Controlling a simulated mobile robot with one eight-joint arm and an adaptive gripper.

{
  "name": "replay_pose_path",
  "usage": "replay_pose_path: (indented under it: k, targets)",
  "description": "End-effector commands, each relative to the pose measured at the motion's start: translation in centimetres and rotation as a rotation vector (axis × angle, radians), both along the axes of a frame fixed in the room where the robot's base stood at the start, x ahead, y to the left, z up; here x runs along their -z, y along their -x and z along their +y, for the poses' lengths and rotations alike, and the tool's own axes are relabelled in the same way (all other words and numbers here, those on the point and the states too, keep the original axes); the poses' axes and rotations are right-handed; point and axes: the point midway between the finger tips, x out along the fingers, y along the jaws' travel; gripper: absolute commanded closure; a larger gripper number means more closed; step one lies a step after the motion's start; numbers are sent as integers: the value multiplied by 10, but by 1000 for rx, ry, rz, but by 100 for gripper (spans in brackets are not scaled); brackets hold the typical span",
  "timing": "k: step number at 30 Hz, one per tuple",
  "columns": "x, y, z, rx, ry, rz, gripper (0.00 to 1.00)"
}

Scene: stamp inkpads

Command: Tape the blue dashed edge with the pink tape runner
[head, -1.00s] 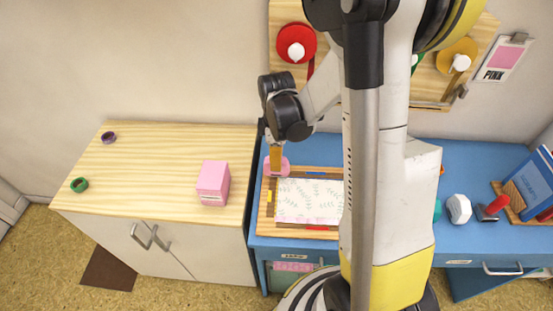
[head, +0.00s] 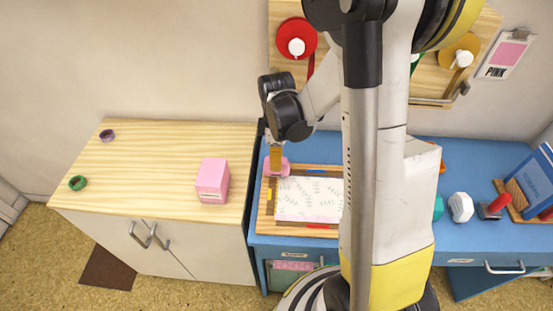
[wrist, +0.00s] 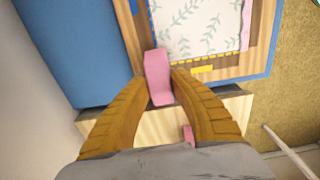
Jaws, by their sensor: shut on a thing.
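My gripper (wrist: 161,82) is shut on the pink tape runner (wrist: 157,68), which sits between the fingers in the wrist view. In the head view the runner (head: 285,169) is at the far left corner of the wooden board (head: 265,220). Leaf-patterned paper (head: 308,200) lies on the board. A blue marker (head: 316,172) is on the board's far side, by the blue dashed edge (wrist: 154,15), which shows on the paper's left in the wrist view. The runner is near that edge's left end; I cannot tell whether it touches the paper.
A yellow marker (wrist: 202,69) and a red marker (head: 318,226) are on other board sides. A pink box (head: 212,181) and two tape rolls stand on the wooden cabinet (head: 150,165). Stamps and a blue book (head: 535,180) are at right on the blue desk (head: 425,170).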

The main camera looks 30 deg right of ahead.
Motion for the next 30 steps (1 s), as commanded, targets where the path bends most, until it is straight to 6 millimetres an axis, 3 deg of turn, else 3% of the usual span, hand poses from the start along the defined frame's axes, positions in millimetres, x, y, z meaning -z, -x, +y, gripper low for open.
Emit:
replay_pose_path:
  k: [11,30]
  targets:
    - [3,1,-1,0,0,0,100]
    - [3,20,-30,0,0,0,100]
